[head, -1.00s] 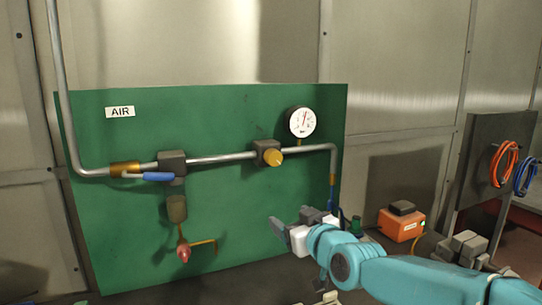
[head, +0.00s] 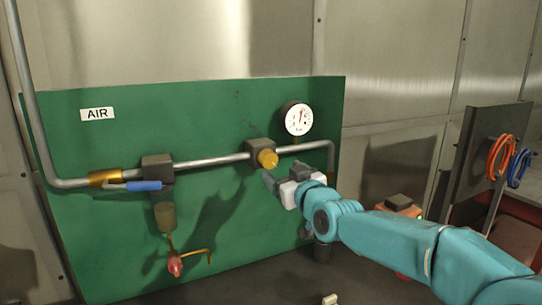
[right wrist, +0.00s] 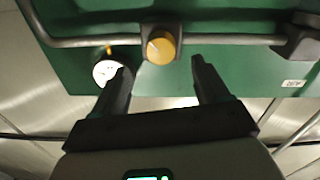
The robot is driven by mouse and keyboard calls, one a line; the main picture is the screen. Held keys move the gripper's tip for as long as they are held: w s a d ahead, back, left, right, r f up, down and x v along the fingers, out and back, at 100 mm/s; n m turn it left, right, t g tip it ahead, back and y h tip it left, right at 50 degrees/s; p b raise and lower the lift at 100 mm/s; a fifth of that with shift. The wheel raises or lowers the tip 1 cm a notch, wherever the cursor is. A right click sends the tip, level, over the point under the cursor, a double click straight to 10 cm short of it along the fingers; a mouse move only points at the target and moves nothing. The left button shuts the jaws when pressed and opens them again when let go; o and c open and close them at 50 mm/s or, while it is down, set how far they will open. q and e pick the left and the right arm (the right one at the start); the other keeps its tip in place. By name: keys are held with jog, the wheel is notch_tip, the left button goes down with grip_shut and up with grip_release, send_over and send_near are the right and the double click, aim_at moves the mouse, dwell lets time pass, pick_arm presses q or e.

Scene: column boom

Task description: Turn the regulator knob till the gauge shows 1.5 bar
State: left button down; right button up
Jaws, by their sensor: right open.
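The yellow regulator knob (head: 268,159) sits on a dark block on the pipe, mounted on the green panel. The round white gauge (head: 298,119) is above and right of it; its needle points roughly upward, and the numbers are too small to read. My right gripper (head: 272,181) is just below the knob in the head view, apart from it. In the right wrist view the knob (right wrist: 161,46) lies ahead, between the lines of the two open fingers (right wrist: 163,75), with nothing between them. The gauge (right wrist: 108,72) is partly hidden by a finger there. My left gripper is not in view.
A pipe (head: 215,159) crosses the panel, with a blue-handled valve (head: 145,185) at left and a red-tipped drain (head: 175,265) below. An orange box (head: 405,210) stands behind my right arm. Orange and blue hoses (head: 500,157) hang at right.

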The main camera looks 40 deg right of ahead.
aim_at(271, 161)
jog(key=p+x, duration=0.2)
jog(key=x, duration=0.5)
jog(key=shift+w+p, duration=0.25)
jog(key=shift+p, duration=0.05)
jog(key=shift+s+r, duration=0.15)
